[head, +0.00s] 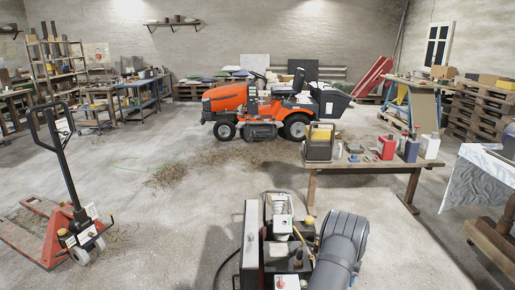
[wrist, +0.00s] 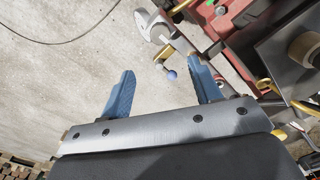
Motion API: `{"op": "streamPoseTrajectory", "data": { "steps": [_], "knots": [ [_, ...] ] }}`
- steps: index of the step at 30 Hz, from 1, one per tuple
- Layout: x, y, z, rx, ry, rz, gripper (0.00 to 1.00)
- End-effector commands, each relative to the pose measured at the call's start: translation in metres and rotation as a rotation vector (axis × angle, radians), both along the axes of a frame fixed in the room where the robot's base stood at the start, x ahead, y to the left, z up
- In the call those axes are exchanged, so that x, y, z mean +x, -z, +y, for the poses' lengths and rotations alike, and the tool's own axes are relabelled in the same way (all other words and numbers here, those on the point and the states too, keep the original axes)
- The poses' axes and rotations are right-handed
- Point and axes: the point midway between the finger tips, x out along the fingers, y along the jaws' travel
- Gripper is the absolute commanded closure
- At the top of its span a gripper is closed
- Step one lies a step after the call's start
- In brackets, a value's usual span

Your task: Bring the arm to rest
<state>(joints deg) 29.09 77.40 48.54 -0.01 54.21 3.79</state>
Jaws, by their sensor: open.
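My gripper (wrist: 162,75) shows in the wrist view with its two blue fingers spread apart. Nothing is held between them. Bare concrete floor and a small metal fitting with a blue-grey knob (wrist: 171,74) show past the fingertips; I cannot tell how far beyond them it lies. In the head view a dark rounded link of my arm (head: 342,250) stands at the bottom centre-right. My gripper does not show clearly there.
A wooden table (head: 375,165) with cans and bottles stands ahead to the right. An orange ride-on mower (head: 240,100) is beyond it. A red pallet jack (head: 60,230) stands at the left. Concrete floor (head: 150,220) between is mostly open.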

Motion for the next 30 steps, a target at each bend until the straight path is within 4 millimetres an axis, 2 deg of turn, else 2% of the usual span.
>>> {"op": "streamPoseTrajectory", "data": {
  "steps": [9, 23, 30],
  "knots": [
    [0.000, 0.061, 0.000, -0.001, 0.000, -0.001, 0.43],
    [0.000, 0.137, 0.000, -0.001, 0.001, -0.002, 0.43],
    [0.001, 0.135, -0.001, -0.001, 0.195, -0.003, 0.43]
  ]
}}
